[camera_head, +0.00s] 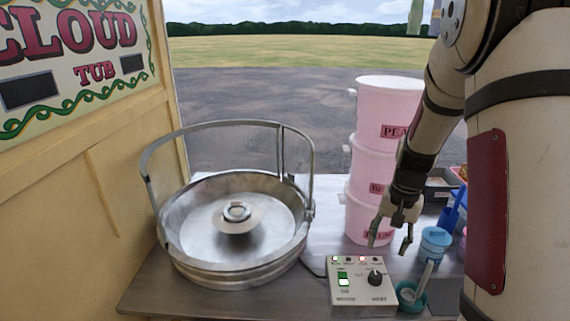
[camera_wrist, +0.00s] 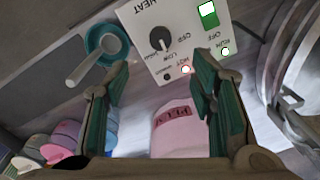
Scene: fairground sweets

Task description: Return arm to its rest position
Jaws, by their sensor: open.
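My gripper (camera_head: 391,226) hangs fingers-down above the back edge of the control box (camera_head: 361,284), in front of the stacked pink tubs. Its fingers are spread, with nothing between them. In the wrist view my gripper (camera_wrist: 160,95) also shows two parted green-lined fingers. The control box (camera_wrist: 168,35) lies beyond them there, with a black knob, a lit green switch and a red light. My arm comes in from the right of the head view and hides part of the table.
A metal candyfloss pan (camera_head: 180,262) with a raised rail stands at left. Pink tubs (camera_head: 385,160) are stacked behind my gripper. A teal bowl with a scoop (camera_head: 411,297), a blue-lidded jar (camera_head: 434,243) and a dark tray (camera_head: 439,182) stand at right. A painted sign board (camera_head: 75,45) is at left.

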